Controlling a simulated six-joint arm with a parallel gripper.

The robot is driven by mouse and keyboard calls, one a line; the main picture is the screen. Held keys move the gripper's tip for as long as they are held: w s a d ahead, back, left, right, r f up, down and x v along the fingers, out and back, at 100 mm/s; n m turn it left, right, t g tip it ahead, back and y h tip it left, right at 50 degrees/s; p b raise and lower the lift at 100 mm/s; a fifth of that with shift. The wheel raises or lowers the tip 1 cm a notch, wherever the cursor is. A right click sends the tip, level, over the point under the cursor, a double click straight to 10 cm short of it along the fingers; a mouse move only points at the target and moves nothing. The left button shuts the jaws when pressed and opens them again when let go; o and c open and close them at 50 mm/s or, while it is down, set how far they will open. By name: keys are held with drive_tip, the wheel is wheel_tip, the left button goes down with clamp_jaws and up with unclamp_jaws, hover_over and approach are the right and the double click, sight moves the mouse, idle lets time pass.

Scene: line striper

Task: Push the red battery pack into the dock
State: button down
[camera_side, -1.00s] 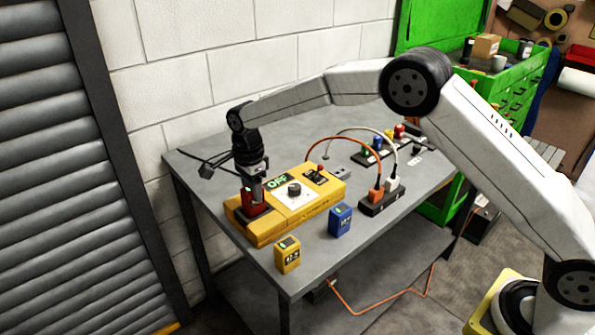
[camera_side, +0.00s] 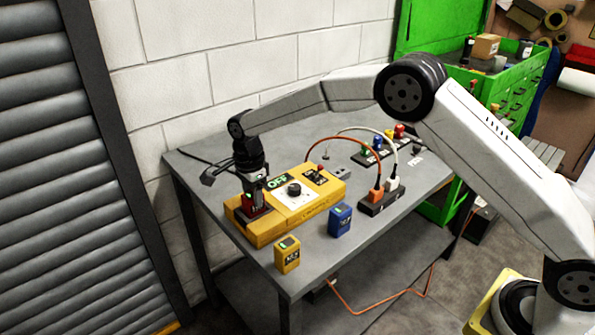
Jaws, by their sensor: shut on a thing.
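The red battery pack (camera_side: 256,210) is upright at the left end of the yellow machine (camera_side: 297,227), where the dock is. My gripper (camera_side: 252,190) points down from above and is shut on the pack's upper part. The pack's lower end is hidden in or behind the machine's body, so I cannot tell how deep it sits. The dock opening is covered by the pack and gripper.
A yellow battery pack (camera_side: 287,254) and a blue battery pack (camera_side: 340,219) stand on the grey table (camera_side: 358,242) in front of the machine. A black power strip (camera_side: 380,202) with an orange and a white plug is to the right. A charger (camera_side: 372,155) with coloured packs stands farther back.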

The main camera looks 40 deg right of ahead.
drive_tip(key=shift+f, duration=0.15)
unclamp_jaws()
drive_tip(key=shift+f, duration=0.1)
idle(0.3)
drive_tip(key=shift+r, duration=3.6)
drive_tip(key=shift+s+d+n, duration=0.55)
drive_tip(key=shift+d+n, duration=0.05)
drive_tip(key=shift+d, duration=0.05)
drive_tip(key=s+d+f+n+t, duration=0.1)
drive_tip(key=s+d+n, duration=0.3)
drive_tip(key=s, duration=0.5)
drive_tip(key=s+d+f+n, duration=0.1)
drive_tip(key=s+d+n, duration=0.3)
drive_tip(key=s+n, duration=0.3)
drive_tip(key=s+d+f+n+t, duration=0.1)
drive_tip(key=s+d+n, duration=0.3)
drive_tip(key=s, duration=0.7)
drive_tip(key=shift+s+n+t, duration=0.15)
drive_tip(key=shift+n+t, duration=0.15)
drive_tip(key=shift+n, duration=0.6)
